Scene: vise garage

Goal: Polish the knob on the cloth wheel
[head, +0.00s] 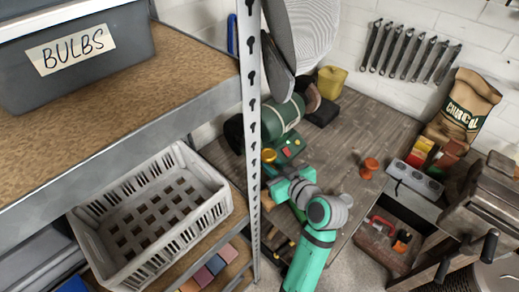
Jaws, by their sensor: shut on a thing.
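My gripper (274,178) is at the end of the teal arm, just right of the perforated shelf post, low in front of the green machine (280,120). It is shut on a small brass-coloured piece (268,155), which looks like the knob; the post and the gripper partly hide it. The green machine stands on the bench with a red switch box (290,148) in front. The cloth wheel is not clearly seen; the post covers part of the machine's left end. I cannot tell whether the knob touches a wheel.
The shelf post (252,110) stands close left of my gripper. A white crate (150,215) and a BULBS bin (75,50) are on the shelves. An orange-red knob-like piece (370,168) stands on the bench (345,130), which has bare room around it. A vise (480,205) is at right.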

